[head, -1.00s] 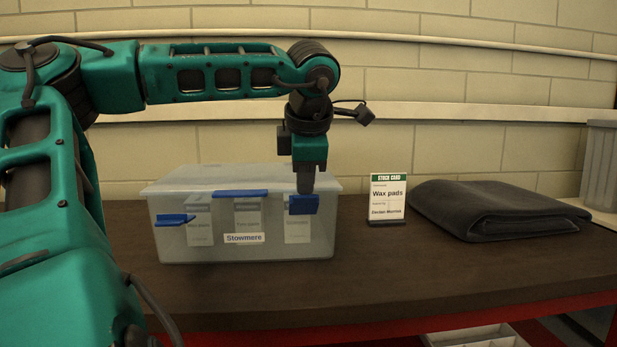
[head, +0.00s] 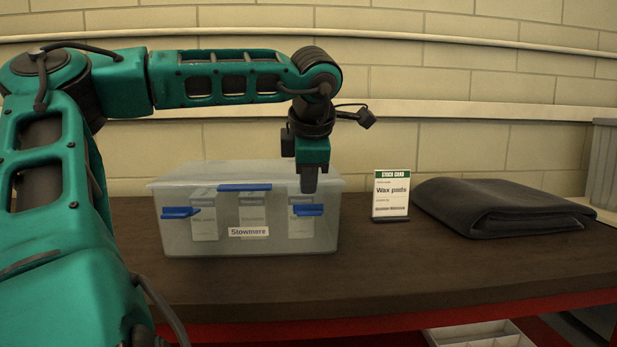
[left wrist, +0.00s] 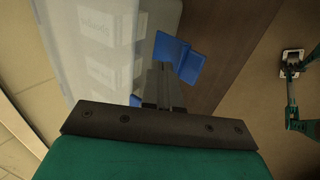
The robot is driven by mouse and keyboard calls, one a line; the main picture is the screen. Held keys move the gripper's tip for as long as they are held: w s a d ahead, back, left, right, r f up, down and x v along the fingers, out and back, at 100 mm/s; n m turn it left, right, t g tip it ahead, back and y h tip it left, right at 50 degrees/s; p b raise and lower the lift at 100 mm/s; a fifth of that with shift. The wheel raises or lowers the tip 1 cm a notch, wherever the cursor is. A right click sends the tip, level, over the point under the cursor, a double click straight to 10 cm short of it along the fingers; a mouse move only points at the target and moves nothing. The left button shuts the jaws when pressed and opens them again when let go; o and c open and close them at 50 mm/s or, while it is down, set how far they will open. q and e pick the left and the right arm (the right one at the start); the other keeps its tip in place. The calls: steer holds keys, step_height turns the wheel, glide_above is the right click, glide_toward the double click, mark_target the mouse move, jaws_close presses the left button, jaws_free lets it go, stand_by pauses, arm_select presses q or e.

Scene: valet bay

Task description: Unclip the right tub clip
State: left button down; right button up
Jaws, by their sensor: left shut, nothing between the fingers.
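A translucent lidded tub (head: 290,243) with a "Stowmere" label stands on the dark bench. The right clip also shows in the left wrist view (left wrist: 181,57), angled away from the tub wall. A blue middle piece (head: 244,187) lies at the lid's front edge. My left gripper (head: 309,186) is shut and empty, pointing down just above the right clip at the lid edge. I cannot tell whether it touches the clip.
A "Wax pads" stock card (head: 391,192) stands right of the tub. A folded dark cloth (head: 500,207) lies farther right, near a grey bin (head: 604,165). The bench (head: 400,270) is clear in front of the tub. A wall rail runs behind.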

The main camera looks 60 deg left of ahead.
mark_target(308, 210)
arm_select(q)
steer(key=s+d+f+p+v, duration=0.1)
steer(key=p+v, duration=0.3)
steer(key=v, duration=0.8)
steer(key=shift+d, duration=0.2)
steer(key=shift+w+f, duration=0.1)
